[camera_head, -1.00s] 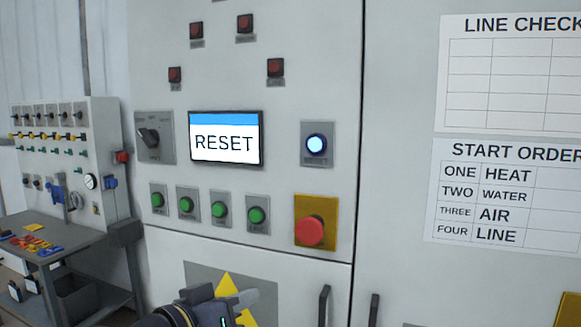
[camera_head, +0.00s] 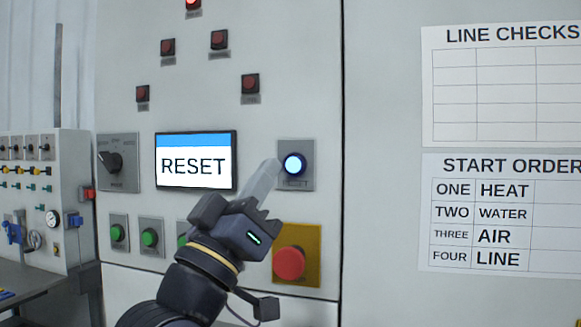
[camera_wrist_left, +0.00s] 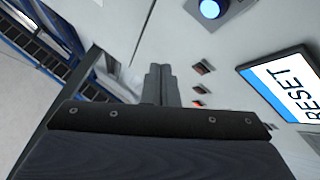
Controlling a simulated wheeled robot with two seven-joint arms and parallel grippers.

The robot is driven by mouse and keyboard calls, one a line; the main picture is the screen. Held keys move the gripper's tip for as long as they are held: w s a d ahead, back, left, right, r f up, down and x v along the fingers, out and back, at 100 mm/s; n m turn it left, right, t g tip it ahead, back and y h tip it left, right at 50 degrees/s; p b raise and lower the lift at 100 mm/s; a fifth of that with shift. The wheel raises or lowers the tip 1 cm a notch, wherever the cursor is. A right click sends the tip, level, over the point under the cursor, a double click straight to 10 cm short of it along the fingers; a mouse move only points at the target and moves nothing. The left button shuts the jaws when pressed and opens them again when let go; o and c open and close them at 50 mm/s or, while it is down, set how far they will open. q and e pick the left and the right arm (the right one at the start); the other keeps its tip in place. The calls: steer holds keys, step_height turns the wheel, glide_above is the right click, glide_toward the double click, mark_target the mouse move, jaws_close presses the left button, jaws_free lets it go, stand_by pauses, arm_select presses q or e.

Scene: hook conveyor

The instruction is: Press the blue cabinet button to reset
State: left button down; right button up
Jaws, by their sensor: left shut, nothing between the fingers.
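The blue button (camera_head: 294,165) glows on a grey plate on the cabinet front, right of the screen (camera_head: 196,160) that reads RESET. The button also shows at the top of the left wrist view (camera_wrist_left: 211,8), and the screen shows at its right (camera_wrist_left: 284,88). My left gripper (camera_head: 268,172) is shut and empty, its fingertips just left of the button in the head view. I cannot tell whether they touch it; in the wrist view the fingers (camera_wrist_left: 158,82) appear apart from it. My right gripper is not in view.
A red mushroom button (camera_head: 289,263) on a yellow plate sits below the blue button. Green buttons (camera_head: 150,238) line the lower left, partly hidden by my arm. A rotary switch (camera_head: 112,162) is left of the screen. Posted sheets (camera_head: 498,215) hang at the right.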

mark_target(294, 165)
arm_select(q)
steer(key=shift+w, duration=0.15)
steer(key=shift+w+d+p, duration=0.45)
steer(key=shift+w+p, duration=0.1)
steer(key=shift+w, duration=0.8)
steer(key=shift+w+d+p, duration=0.5)
steer(key=shift+w+p, duration=0.1)
steer(key=shift+w, duration=0.8)
steer(key=shift+w+d+p, duration=0.45)
steer(key=shift+w+p, duration=0.1)
steer(key=shift+w, duration=0.8)
steer(key=shift+w+d, duration=0.1)
steer(key=shift+w, duration=0.3)
